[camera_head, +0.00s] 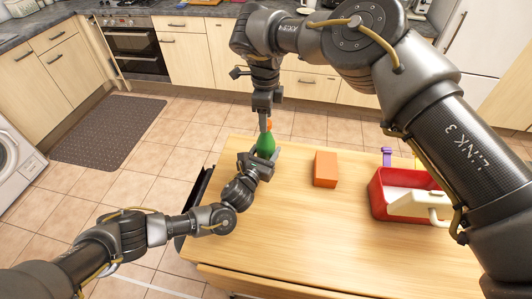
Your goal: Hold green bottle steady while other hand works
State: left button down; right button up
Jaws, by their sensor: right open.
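The green bottle (266,143) stands upright near the far left part of the wooden table, with an orange top (269,124). My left gripper (262,160) comes in from the left and is closed around the bottle's lower part, hiding its base. My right gripper (264,118) points down from above at the bottle's orange top. It is open; its fingers are small in view, and I cannot tell whether they touch the top.
An orange block (326,169) lies right of the bottle. A red tub (378,203) with a whitish object (415,204) stands farther right, beside a purple item (386,156). My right arm covers the table's right side. The table's front middle (300,235) is clear.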

jog(key=shift+f, duration=0.55)
